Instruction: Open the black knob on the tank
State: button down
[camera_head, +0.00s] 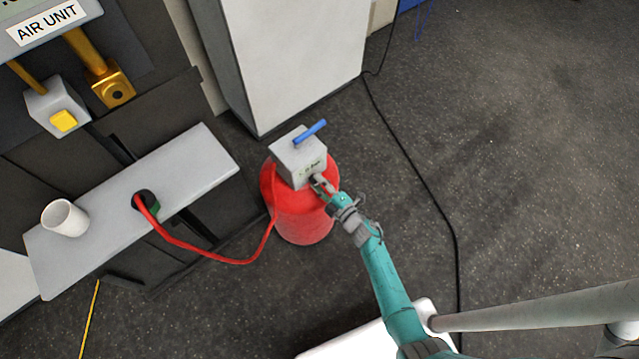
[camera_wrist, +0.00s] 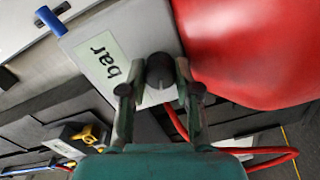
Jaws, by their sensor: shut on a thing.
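The tank (camera_head: 305,215) is red and stands on the floor, with a grey box (camera_head: 296,157) on top. A blue handle (camera_head: 310,132) sits on the box. The black knob (camera_wrist: 160,71) is on the box face beside a label (camera_wrist: 103,58) reading "bar" in the wrist view. My gripper (camera_wrist: 155,80) has one finger on each side of the knob and is shut on it. In the head view my gripper (camera_head: 322,185) reaches the front of the box and mostly hides the knob.
A red hose (camera_head: 215,256) runs from the tank to a grey shelf (camera_head: 190,175), where a white cup (camera_head: 64,218) stands. A white cabinet (camera_head: 290,60) is close behind the tank. A black cable (camera_head: 410,150) crosses the open floor to the right.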

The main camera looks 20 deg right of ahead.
jog(key=m, duration=0.9)
jog(key=shift+f+m+y, duration=0.1)
jog(key=shift+m+y, duration=0.2)
jog(key=m, duration=0.9)
jog(key=shift+f+m, duration=0.1)
jog(key=shift+m, duration=0.3)
jog(key=shift+s, duration=0.1)
jog(key=c, duration=0.8)
grip_release()
